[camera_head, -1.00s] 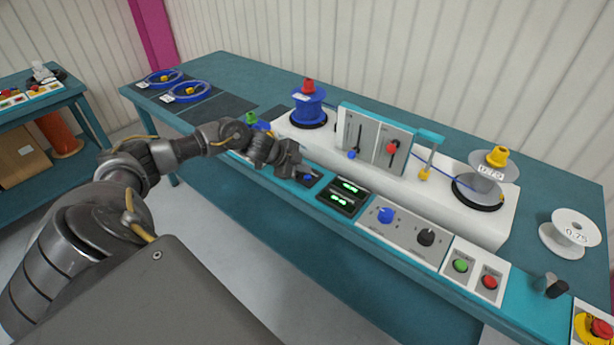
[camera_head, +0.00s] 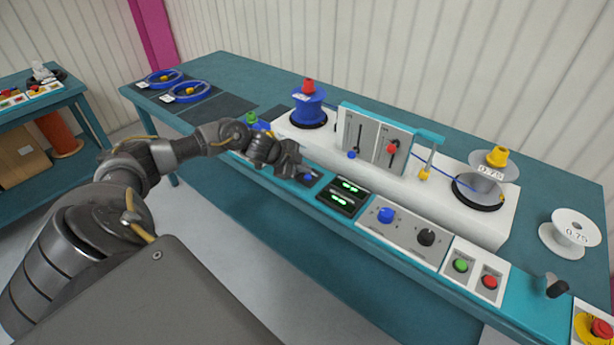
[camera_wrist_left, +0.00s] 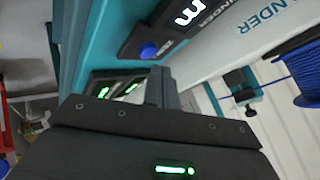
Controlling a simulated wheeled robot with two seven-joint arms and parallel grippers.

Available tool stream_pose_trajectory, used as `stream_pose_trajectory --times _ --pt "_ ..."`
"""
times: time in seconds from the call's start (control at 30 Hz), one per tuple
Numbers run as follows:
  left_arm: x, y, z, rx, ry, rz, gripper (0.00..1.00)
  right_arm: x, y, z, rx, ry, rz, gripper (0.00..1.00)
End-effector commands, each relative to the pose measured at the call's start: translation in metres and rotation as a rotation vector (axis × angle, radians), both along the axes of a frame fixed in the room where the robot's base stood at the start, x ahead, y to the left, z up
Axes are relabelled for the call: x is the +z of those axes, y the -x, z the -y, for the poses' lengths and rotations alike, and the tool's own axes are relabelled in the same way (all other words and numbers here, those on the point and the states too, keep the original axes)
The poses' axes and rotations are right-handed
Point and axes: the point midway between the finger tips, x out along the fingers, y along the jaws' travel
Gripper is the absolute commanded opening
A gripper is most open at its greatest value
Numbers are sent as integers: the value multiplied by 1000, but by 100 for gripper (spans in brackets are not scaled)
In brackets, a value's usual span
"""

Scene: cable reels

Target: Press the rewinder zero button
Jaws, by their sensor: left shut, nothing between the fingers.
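The blue button (camera_head: 308,177) sits on a small dark panel at the front edge of the teal machine, left of the two green displays (camera_head: 344,192). In the left wrist view, the blue button (camera_wrist_left: 148,50) stands on a black panel with a white letter m, beside the "WINDER" lettering. My left gripper (camera_head: 297,165) is shut and empty, pointing down just beside and above the blue button. In the wrist view its dark fingers (camera_wrist_left: 162,90) are close to the button, and I cannot tell whether they touch it. My right gripper is not in view.
A blue reel (camera_head: 308,105) stands behind the gripper, and a grey reel (camera_head: 484,182) at the right. Levers on an upright panel (camera_head: 372,140) rise between them. Along the front are knobs, a green button (camera_head: 460,265), a red button (camera_head: 489,282) and a crank handle (camera_head: 553,286).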

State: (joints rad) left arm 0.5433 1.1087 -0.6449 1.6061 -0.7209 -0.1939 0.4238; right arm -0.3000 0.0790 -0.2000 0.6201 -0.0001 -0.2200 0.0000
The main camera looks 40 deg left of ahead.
Motion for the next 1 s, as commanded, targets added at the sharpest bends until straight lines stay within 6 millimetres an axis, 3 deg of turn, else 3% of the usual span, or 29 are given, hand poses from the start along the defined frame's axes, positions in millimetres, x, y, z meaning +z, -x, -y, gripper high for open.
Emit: stream_pose_trajectory --times 1.0 --pt "-12 0 0 0 0 0 0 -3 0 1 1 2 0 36"
